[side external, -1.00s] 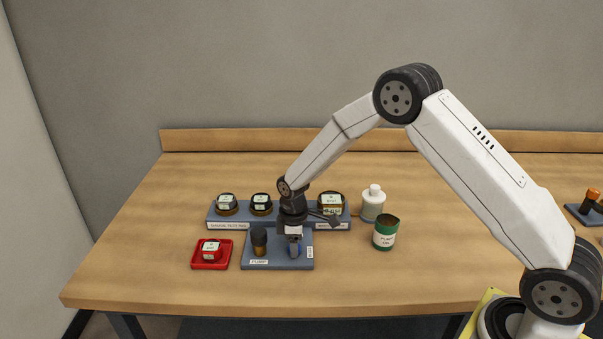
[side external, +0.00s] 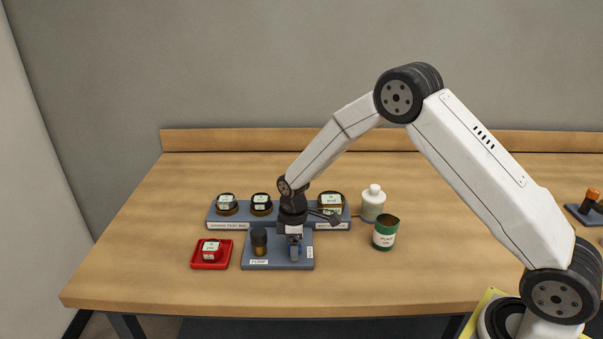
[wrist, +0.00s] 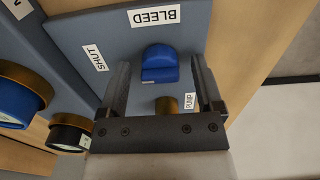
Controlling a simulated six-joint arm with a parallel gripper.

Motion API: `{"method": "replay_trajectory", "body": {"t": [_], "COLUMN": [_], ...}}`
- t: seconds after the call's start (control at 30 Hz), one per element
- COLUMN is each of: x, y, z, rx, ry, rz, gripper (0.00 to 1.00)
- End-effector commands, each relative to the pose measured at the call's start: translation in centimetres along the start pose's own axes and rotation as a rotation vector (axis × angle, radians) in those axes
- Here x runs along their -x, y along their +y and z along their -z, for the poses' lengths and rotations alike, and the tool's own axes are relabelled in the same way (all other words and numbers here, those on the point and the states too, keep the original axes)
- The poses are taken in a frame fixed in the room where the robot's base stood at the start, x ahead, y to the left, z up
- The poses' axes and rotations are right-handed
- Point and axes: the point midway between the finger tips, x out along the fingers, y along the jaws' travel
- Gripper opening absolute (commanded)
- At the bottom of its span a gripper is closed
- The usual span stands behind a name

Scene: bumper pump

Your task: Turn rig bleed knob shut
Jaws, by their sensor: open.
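The blue bleed knob (wrist: 160,65) stands on the grey rig plate (wrist: 105,30) in the wrist view, below a BLEED label (wrist: 154,16) and right of a SHUT label (wrist: 96,58). In the side view the knob (side external: 295,252) is partly hidden under my gripper (side external: 295,243). In the wrist view my gripper (wrist: 158,85) is open, with one finger on each side of the knob and a visible gap at each side. I cannot tell how far the fingers reach down around it. A dark pump plunger with a brass base (side external: 259,242) stands on the plate's left.
A raised rack (side external: 280,222) with several dark-capped gauges runs behind the plate. A red tray (side external: 223,264) holding a red item sits left. The front table strip is clear.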

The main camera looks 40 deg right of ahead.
Motion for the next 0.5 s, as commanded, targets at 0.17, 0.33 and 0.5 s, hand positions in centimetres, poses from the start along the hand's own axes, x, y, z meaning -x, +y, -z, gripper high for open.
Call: {"method": "replay_trajectory", "body": {"t": [0.17,0.33,0.5], "x": [1.1,3.0,5.2], "y": [0.0,0.0,0.0], "z": [0.0,0.0,0.0], "rx": [0.0,0.0,0.0], "ry": [0.001,0.001,0.002], "rz": [0.0,-0.001,-0.002], "gripper": [0.84,0.84,0.84]}}
